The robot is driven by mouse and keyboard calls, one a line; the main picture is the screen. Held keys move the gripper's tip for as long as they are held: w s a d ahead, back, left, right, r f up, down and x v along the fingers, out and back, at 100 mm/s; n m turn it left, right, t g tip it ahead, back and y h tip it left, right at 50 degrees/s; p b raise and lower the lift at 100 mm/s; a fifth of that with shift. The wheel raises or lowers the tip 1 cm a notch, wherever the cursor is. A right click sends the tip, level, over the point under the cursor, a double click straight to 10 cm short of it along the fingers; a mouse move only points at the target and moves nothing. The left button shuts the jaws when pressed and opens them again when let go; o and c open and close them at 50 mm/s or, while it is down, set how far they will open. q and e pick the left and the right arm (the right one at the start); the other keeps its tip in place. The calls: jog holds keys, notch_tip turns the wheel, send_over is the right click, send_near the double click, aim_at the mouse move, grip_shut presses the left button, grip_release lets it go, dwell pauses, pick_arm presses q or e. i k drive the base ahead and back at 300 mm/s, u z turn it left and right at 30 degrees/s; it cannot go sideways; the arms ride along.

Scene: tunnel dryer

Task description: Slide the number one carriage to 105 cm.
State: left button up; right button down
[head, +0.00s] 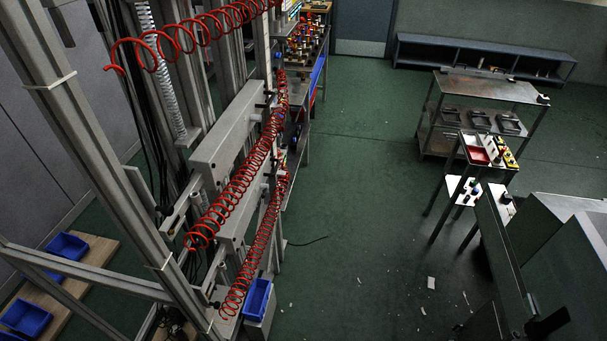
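A tall metal frame (105,150) with upright rails stands on the left. Two long light-grey box-shaped units (226,135), one above the other, are mounted on it and may be carriages. The lower unit (240,215) is partly hidden behind a red coiled hose (245,180). I see no readable number on either, so I cannot tell which is number one. No centimetre scale is legible. Neither of my grippers can be made out in the head view.
Blue bins sit on a board (75,285) at the lower left, and another blue bin (257,298) is at the frame's foot. A shelved cart (490,88) and a small table (455,165) stand at right. The green floor between is mostly clear, with scraps and a cable.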

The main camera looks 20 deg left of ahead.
aim_at(230, 238)
jog(key=z, duration=0.15)
jog(key=i, duration=1.3)
jog(key=u, duration=0.75)
